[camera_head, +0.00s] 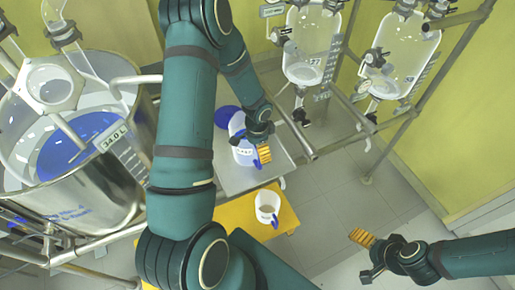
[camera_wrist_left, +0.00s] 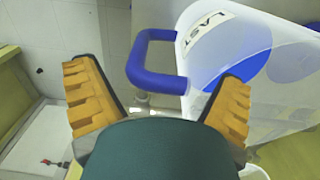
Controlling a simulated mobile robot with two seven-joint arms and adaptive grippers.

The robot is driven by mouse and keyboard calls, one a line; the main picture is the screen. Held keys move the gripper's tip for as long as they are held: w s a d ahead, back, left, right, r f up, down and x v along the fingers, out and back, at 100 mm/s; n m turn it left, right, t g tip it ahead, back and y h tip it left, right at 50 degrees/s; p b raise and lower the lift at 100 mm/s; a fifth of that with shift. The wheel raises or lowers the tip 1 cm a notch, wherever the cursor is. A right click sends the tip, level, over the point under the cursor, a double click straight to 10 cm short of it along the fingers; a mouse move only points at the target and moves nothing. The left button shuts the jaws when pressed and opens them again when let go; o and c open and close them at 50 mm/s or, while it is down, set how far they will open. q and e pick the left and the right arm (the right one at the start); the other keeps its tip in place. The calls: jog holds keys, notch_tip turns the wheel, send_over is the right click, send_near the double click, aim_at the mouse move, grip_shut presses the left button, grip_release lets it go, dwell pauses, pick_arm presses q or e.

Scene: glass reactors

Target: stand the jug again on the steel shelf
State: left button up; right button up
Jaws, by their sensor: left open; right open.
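The white jug (camera_head: 238,126) stands upright on the steel shelf (camera_head: 238,181), partly hidden by my left gripper (camera_head: 258,148). In the left wrist view the jug (camera_wrist_left: 285,65) is pale, with a dark-lettered label and a blue loop handle (camera_wrist_left: 150,62). My left gripper (camera_wrist_left: 158,95) is open, and the handle shows between and beyond its orange-padded fingers. I see no grip on it; whether a finger touches it I cannot tell. My right gripper (camera_head: 366,256) is open and empty over the floor at the lower right.
A smaller white jug (camera_head: 266,203) with a blue handle stands on a yellow surface (camera_head: 236,216) below the shelf. A blue round thing (camera_head: 228,117) lies behind the jug. A steel vat (camera_head: 92,196) is at the left; glass reactors (camera_head: 311,45) hang on a pipe frame behind.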

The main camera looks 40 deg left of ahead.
pick_arm(q)
notch_tip(320, 180, up, 11)
jog(key=s+d+f+n+h, duration=0.1)
jog(key=s+d+f+n, duration=0.1)
jog(key=d, duration=0.5)
jog(key=s+d+f+n+t+h, duration=0.1)
jog(key=s+d+f+n, duration=0.2)
jog(key=d+f, duration=0.2)
jog(key=s+d+f+n+t+h, duration=0.1)
jog(key=s+d+f+n+h, duration=0.1)
jog(key=d, duration=0.9)
jog(key=shift+s+f+p, duration=0.3)
jog(key=shift+s+f, duration=0.45)
jog(key=shift+f, duration=0.1)
jog(key=shift+d+f, duration=0.1)
